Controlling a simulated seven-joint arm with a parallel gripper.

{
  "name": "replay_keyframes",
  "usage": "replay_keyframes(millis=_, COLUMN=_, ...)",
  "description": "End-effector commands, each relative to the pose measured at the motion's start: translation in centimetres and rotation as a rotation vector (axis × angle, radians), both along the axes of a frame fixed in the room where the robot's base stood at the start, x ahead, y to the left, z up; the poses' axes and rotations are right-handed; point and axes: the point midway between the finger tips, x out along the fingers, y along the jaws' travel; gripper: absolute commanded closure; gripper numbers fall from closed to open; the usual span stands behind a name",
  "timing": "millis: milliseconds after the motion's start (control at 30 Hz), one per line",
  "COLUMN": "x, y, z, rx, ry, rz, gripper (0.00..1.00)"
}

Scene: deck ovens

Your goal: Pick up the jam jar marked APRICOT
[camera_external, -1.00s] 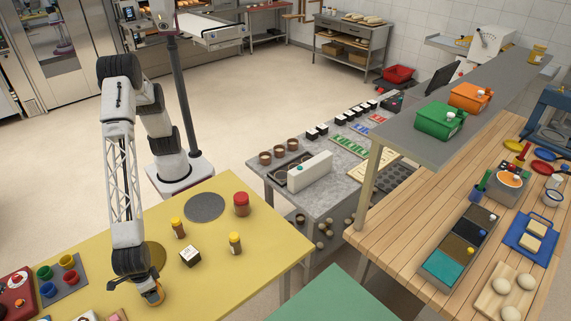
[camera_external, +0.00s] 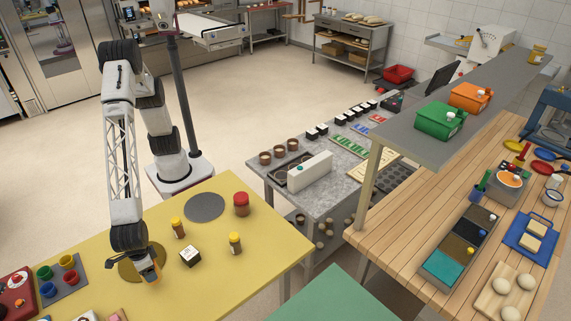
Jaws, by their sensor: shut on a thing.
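My gripper (camera_external: 149,275) is at the left part of the yellow table (camera_external: 230,285), pointing down. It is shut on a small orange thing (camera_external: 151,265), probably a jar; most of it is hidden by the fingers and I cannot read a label. A round olive mat (camera_external: 127,270) lies behind my gripper. Two small jars with yellow lids (camera_external: 178,227) (camera_external: 235,243) stand upright to the right, apart from my gripper. A larger jar with a red lid (camera_external: 241,205) stands farther back. Their labels are too small to read.
A dark block with a white top (camera_external: 190,256) sits just right of my gripper. A round grey mat (camera_external: 204,207) lies bare at the back. Coloured cups (camera_external: 67,262) stand on a grey tray at the left. The front right of the yellow table is clear.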

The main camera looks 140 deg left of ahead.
Motion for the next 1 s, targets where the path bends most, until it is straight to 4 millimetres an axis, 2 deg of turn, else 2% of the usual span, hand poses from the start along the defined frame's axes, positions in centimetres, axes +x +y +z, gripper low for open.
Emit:
replay_keyframes(millis=500, x=-6.8, y=3.4, z=0.9, rx=-0.001, ry=-0.003, rz=0.000, gripper=0.61)
replay_keyframes(millis=800, x=-8.8, y=4.4, z=1.0, rx=-0.001, ry=-0.002, rz=0.000, gripper=0.61)
replay_keyframes(millis=1000, x=-9.3, y=4.6, z=1.0, rx=-0.001, ry=-0.002, rz=0.000, gripper=0.61)
